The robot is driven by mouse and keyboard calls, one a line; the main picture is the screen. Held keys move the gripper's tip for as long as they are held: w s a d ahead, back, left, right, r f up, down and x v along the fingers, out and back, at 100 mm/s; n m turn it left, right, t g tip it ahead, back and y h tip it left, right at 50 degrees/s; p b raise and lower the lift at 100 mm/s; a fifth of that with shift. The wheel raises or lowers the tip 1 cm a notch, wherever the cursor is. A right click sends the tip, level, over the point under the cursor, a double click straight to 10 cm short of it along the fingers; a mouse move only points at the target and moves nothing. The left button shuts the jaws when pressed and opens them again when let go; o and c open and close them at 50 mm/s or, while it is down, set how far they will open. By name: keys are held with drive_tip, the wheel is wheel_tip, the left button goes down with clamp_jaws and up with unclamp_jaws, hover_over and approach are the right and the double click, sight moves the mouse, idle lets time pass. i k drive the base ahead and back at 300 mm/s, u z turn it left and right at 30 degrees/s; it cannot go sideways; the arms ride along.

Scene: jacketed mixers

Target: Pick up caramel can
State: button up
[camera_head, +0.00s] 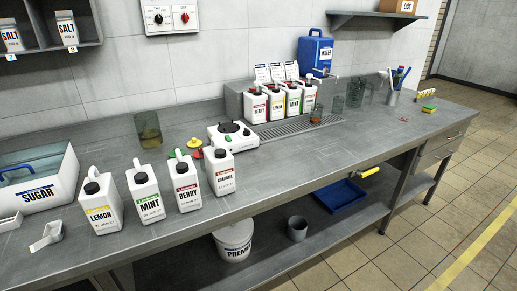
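The caramel can (219,172) is a white jug-like container with a dark cap and a label reading CARAMEL. It stands upright on the grey worktop (300,172), at the right end of a row of similar cans. The berry can (187,186) is close on its left, with the mint can (146,194) and the lemon can (101,205) further left. A burner-like white device (234,138) is just behind the caramel can. My gripper is not in view.
A sugar bin (62,186) and a white scoop (46,236) lie at the left. A glass beaker (147,128) and small coloured items (194,144) stand behind the cans. The worktop right of the caramel can is clear. A PREMIX bucket (233,243) stands on the lower shelf.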

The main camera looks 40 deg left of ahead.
sight(219, 163)
drive_tip(key=i, duration=1.05)
drive_tip(key=u, duration=3.45)
